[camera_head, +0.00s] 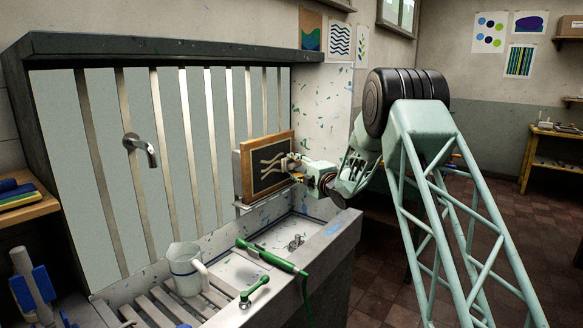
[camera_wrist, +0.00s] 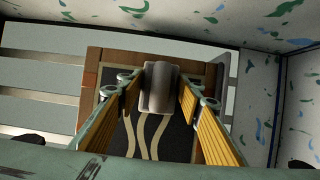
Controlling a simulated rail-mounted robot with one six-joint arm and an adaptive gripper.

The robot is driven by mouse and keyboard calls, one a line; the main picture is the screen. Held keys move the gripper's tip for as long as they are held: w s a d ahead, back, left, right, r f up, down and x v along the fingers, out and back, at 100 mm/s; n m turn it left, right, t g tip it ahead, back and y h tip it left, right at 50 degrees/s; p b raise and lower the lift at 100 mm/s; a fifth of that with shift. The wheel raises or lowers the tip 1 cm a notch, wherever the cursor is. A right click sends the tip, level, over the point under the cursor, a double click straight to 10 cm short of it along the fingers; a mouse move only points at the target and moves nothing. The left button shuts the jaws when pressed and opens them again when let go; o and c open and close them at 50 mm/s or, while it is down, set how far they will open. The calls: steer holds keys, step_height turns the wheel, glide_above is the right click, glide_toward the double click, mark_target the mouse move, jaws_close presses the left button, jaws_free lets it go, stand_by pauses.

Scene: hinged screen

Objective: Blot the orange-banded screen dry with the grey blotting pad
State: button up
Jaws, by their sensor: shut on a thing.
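The screen (camera_head: 264,172) stands upright in a wooden frame above the back of the sink, with a dark panel and cream wavy lines. In the wrist view the screen (camera_wrist: 178,140) fills the middle, with a small orange-red patch on its left frame edge. My gripper (camera_head: 291,166) is at the screen's right side in the head view. In the wrist view my gripper (camera_wrist: 160,92) has its yellow-padded fingers shut on a rounded grey block, the blotting pad (camera_wrist: 158,84). The pad is in front of the screen's dark panel; I cannot tell whether it touches.
Below is a sink (camera_head: 290,232) with a green spray wand (camera_head: 270,257) across it. A white jug (camera_head: 186,268) stands on the slatted drainer at left. A tap (camera_head: 138,148) juts from the back panel. A paint-splashed wall (camera_head: 322,110) rises close behind the screen's right side.

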mark_target(289, 171)
steer(key=shift+w+d, duration=0.4)
steer(key=shift+w, duration=0.2)
steer(key=shift+f, duration=0.1)
steer(key=shift+f, duration=1.3)
steer(key=shift+s+a, duration=0.1)
steer(key=shift+s, duration=0.05)
steer(key=shift+s+a, duration=0.45)
steer(key=shift+s, duration=0.25)
steer(key=shift+s+a, duration=0.45)
steer(key=shift+s, duration=0.2)
steer(key=shift+s+a, duration=1.15)
steer(key=shift+s, duration=0.15)
